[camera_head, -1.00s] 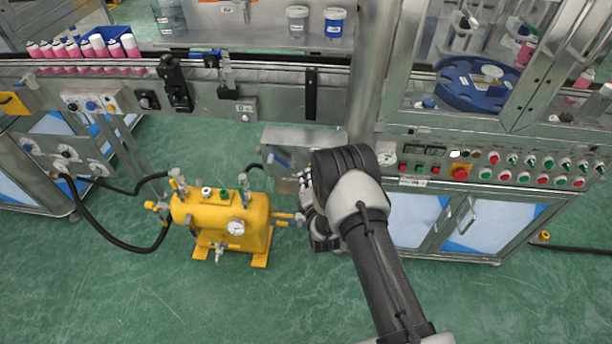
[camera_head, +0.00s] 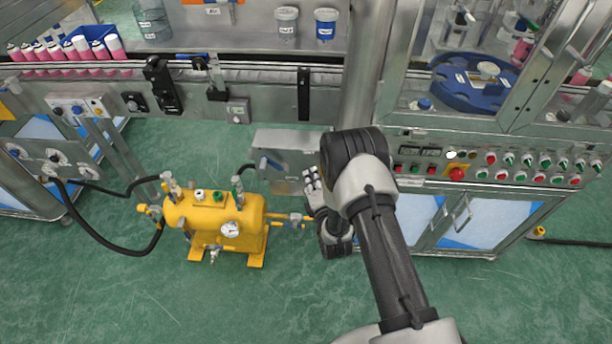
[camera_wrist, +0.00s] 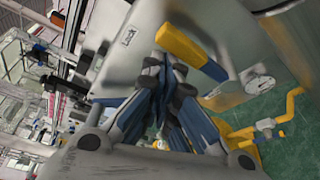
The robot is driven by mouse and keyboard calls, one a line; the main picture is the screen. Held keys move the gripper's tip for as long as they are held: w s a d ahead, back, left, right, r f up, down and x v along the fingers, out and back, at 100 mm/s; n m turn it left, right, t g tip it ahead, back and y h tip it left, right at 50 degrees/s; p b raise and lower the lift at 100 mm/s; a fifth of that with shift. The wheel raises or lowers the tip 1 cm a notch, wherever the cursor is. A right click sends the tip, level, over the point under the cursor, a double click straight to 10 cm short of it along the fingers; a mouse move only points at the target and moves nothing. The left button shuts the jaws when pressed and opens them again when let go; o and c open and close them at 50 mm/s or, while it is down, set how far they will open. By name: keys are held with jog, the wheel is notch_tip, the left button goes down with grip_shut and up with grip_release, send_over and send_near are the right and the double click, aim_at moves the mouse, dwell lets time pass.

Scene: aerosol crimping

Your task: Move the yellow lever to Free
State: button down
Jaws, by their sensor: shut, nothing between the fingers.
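The yellow lever (camera_wrist: 191,49) shows in the wrist view, slanting across the face of a grey metal box (camera_wrist: 235,28). Its far end, at the lower right, is blue-grey. My gripper (camera_wrist: 163,70) is shut and empty, with its fingertips just below and left of the lever's upper-left end. Whether they touch the lever, I cannot tell. In the head view the same metal box (camera_head: 288,141) appears left of my arm, and my arm partly hides that area. A small label (camera_wrist: 128,37) on the box is too small to read.
A yellow tank (camera_head: 205,215) with a gauge, valves and black hoses stands on the green floor left of my wrist. A control panel with buttons (camera_head: 457,174) and a glazed cabinet stand at right. A conveyor (camera_head: 235,75) runs behind. The front floor is clear.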

jog(key=shift+d+r+b, duration=0.15)
jog(key=shift+d+b, duration=0.55)
jog(key=shift+d, duration=1.45)
jog(key=shift+d, duration=0.1)
